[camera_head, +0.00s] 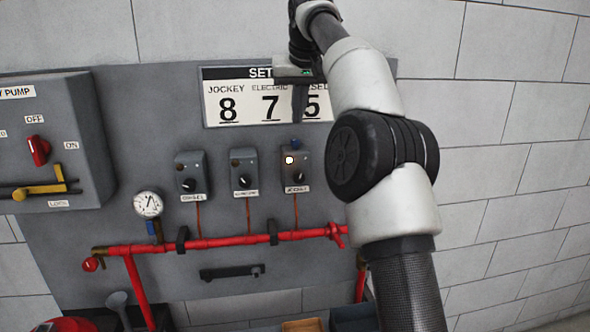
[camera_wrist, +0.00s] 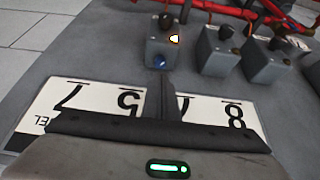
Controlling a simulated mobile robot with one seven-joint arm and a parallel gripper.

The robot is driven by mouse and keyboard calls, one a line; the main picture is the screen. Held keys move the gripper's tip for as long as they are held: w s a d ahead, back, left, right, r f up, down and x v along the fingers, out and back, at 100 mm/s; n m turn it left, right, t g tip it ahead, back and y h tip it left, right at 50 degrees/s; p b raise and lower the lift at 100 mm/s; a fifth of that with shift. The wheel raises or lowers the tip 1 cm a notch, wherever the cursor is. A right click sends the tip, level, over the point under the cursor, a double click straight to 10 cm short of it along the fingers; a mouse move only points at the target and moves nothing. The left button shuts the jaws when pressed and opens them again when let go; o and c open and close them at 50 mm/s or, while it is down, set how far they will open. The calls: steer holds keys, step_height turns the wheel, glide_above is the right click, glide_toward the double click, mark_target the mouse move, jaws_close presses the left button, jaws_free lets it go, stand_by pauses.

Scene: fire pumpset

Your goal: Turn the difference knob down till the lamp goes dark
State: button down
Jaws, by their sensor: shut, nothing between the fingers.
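Three grey switch boxes hang in a row on the panel. The right box (camera_head: 296,170) has a lit lamp (camera_head: 289,160), a black front knob (camera_head: 297,178) and a small blue knob (camera_head: 296,143) on top. I cannot tell which knob is the difference knob. The wrist view shows the same box with its lamp (camera_wrist: 174,38) glowing, the blue knob (camera_wrist: 159,61) and the black knob (camera_wrist: 165,21). My gripper (camera_head: 299,118) is shut and empty, pointing down just above the blue knob. Its fingertips (camera_wrist: 161,78) look apart from that knob.
The setting board (camera_head: 235,103) reads 8, 7 and 5, partly behind my gripper. The middle box (camera_head: 243,171) and left box (camera_head: 190,175) have dark lamps. A red pipe (camera_head: 225,241) runs below, with a gauge (camera_head: 148,204) at left. A pump control box (camera_head: 50,140) stands farther left.

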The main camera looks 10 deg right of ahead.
mark_target(298, 151)
steer(key=f+b, duration=0.1)
steer(key=f, duration=0.2)
steer(key=f+b, duration=0.2)
steer(key=f, duration=0.1)
steer(key=shift+a+f, duration=0.2)
steer(key=shift+f, duration=0.15)
steer(key=shift+w+r+p, duration=0.2)
steer(key=shift+w+p, duration=0.1)
steer(key=shift+p, duration=0.1)
stand_by(1.1)
steer(key=shift+d+p, duration=0.4)
steer(key=shift+p, duration=0.7)
steer(key=shift+s+f, duration=0.15)
steer(key=shift+s, duration=0.15)
steer(key=shift+r, duration=0.2)
steer(key=shift+s+r, duration=0.1)
steer(key=shift+r, duration=2.7)
